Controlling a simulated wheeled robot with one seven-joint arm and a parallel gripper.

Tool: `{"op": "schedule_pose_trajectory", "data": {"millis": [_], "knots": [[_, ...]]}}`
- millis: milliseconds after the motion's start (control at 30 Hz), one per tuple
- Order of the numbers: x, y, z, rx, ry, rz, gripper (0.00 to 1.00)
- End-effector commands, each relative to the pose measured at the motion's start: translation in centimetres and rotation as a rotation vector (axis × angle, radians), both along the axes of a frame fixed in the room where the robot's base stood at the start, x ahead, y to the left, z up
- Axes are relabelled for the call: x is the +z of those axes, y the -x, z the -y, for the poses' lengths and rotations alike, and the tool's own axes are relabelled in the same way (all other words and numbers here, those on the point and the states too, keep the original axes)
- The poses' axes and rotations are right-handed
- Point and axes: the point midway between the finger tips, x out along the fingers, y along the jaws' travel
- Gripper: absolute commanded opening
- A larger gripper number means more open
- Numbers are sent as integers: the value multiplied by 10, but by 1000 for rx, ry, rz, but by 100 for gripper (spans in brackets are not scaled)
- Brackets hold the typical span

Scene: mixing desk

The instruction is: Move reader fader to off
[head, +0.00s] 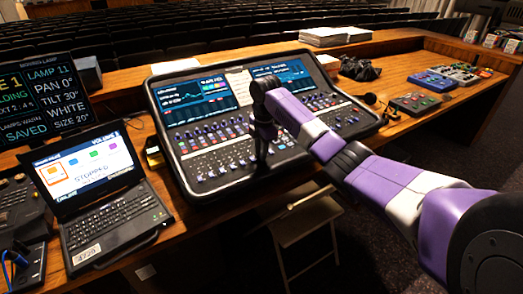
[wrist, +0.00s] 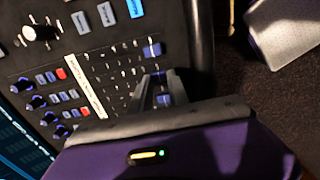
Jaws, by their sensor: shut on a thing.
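The mixing desk (head: 215,182) is a dark console with two lit screens and rows of faders along its near part. My gripper (head: 262,160) points down onto the fader area, right of the middle. In the wrist view my gripper (wrist: 157,82) has its two grey fingers close together at the desk surface, shut on a small fader cap that they mostly hide. Blue caps show beside and between the fingers. A white label strip (wrist: 88,83) crosses the panel, but its writing cannot be read, so I cannot tell which fader is the reader's.
A laptop (head: 105,195) and a dark monitor (head: 45,95) stand left of the desk. Small coloured pedal boxes (head: 415,103) and papers (head: 325,36) lie to the right and behind. A folding chair (head: 305,215) stands in front.

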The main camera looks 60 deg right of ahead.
Motion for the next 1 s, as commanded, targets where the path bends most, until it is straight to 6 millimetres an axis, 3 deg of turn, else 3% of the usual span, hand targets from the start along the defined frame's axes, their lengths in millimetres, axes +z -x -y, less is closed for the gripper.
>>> {"op": "schedule_pose_trajectory", "data": {"millis": [167, 200, 300, 667, 1000], "knots": [[-1, 3, -1, -1, -8, -11, 0], [-1, 3, -1, -1, -8, -11, 25], [-1, 3, -1, -2, -7, -10, 44], [2, 2, -1, -1, -5, -6, 44], [51, 7, -4, -1, -4, -6, 44]]}}
